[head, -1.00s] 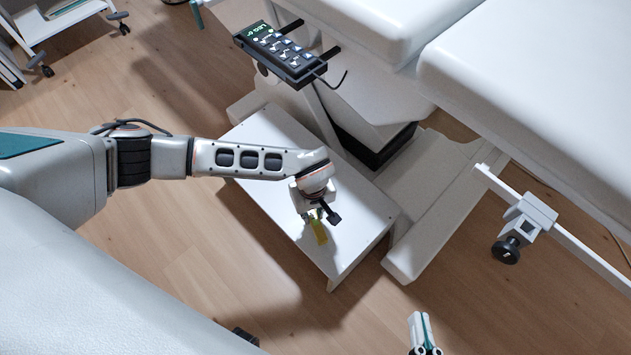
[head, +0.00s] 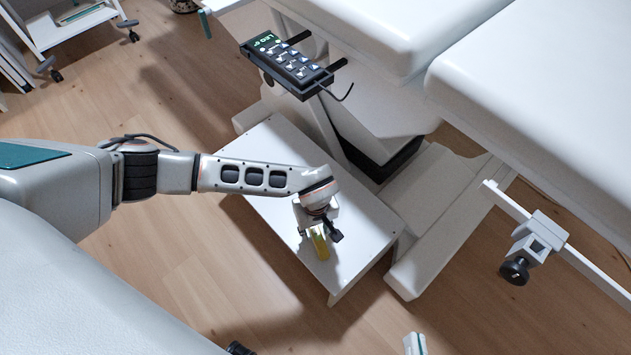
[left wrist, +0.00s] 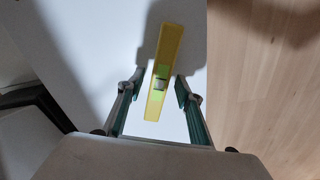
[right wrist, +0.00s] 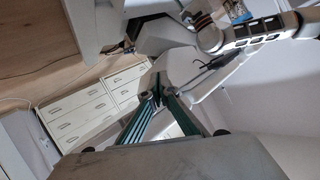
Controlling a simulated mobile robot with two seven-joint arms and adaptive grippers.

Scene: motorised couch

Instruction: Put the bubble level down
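The yellow bubble level (head: 320,246) with a green vial section lies on the white top of a low step (head: 262,152). It also shows in the left wrist view (left wrist: 163,75), lengthwise between the fingers. My left gripper (head: 320,232) is just above the step, its fingers on either side of the level. In the left wrist view my left gripper (left wrist: 160,88) is open, with a visible gap between each finger and the level. My right gripper (head: 414,345) is at the bottom edge of the head view. In the right wrist view its fingertips (right wrist: 157,96) are together and empty.
A white couch (head: 530,80) stands at the right and back, with a button hand control (head: 288,66) on its side. A side rail with a clamp (head: 537,240) is at the right. A white trolley (head: 65,28) is at the back left. Wooden floor surrounds the step.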

